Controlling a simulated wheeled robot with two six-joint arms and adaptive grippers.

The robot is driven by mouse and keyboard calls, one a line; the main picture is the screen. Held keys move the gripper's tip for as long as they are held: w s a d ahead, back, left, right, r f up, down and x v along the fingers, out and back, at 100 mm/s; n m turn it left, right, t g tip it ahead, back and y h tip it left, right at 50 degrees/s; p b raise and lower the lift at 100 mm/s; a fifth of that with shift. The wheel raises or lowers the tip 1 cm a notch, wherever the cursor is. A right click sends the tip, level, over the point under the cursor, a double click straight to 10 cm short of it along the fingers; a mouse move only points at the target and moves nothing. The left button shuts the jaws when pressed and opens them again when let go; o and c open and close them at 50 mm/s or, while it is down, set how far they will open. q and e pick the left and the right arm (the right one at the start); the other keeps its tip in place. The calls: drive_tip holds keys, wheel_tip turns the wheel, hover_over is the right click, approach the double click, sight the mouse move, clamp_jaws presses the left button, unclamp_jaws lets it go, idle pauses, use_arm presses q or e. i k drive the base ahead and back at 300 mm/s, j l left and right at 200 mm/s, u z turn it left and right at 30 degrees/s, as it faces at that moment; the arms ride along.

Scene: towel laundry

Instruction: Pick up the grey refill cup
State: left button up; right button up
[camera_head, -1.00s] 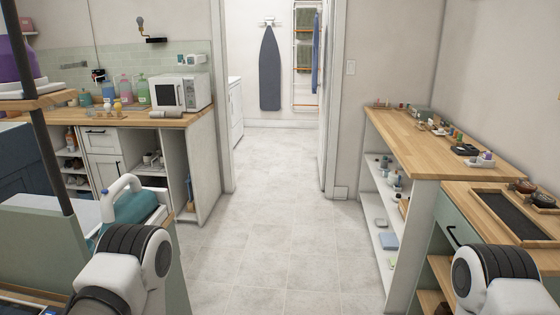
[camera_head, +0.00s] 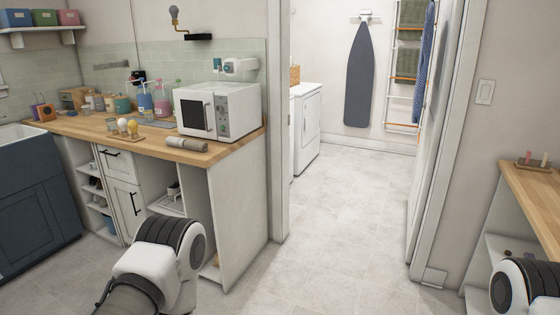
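I cannot make out a grey refill cup in the head view. Small containers, too small to tell apart, stand on the wooden counter (camera_head: 90,135) at the left. Parts of both my arms show at the bottom left and bottom right, but neither gripper is in the picture, so what they hold is hidden.
A white microwave (camera_head: 218,110) and a grey roll (camera_head: 187,144) sit at the counter's right end. A doorway opens onto a white washer (camera_head: 307,128) and an ironing board (camera_head: 360,78). A wooden-topped shelf (camera_head: 538,190) stands at right. The tiled floor (camera_head: 340,225) between is clear.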

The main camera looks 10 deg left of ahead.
sight(111, 124)
drive_tip(key=i+j+u, duration=0.25)
drive_tip(key=i+u, duration=0.55)
drive_tip(key=i, duration=0.2)
drive_tip(key=i+u, duration=0.35)
drive_tip(key=i, duration=0.2)
drive_tip(key=i+l+u, duration=0.2)
drive_tip(key=i+u, duration=0.2)
drive_tip(key=i+j+z, duration=0.35)
drive_tip(key=i+j, duration=0.3)
drive_tip(key=i+j+z, duration=0.2)
drive_tip(key=i+j, duration=0.2)
drive_tip(key=i+j+z, duration=0.2)
drive_tip(key=j, duration=0.25)
drive_tip(key=i+j+z, duration=0.15)
drive_tip(key=i+j, duration=0.2)
drive_tip(key=j, duration=0.1)
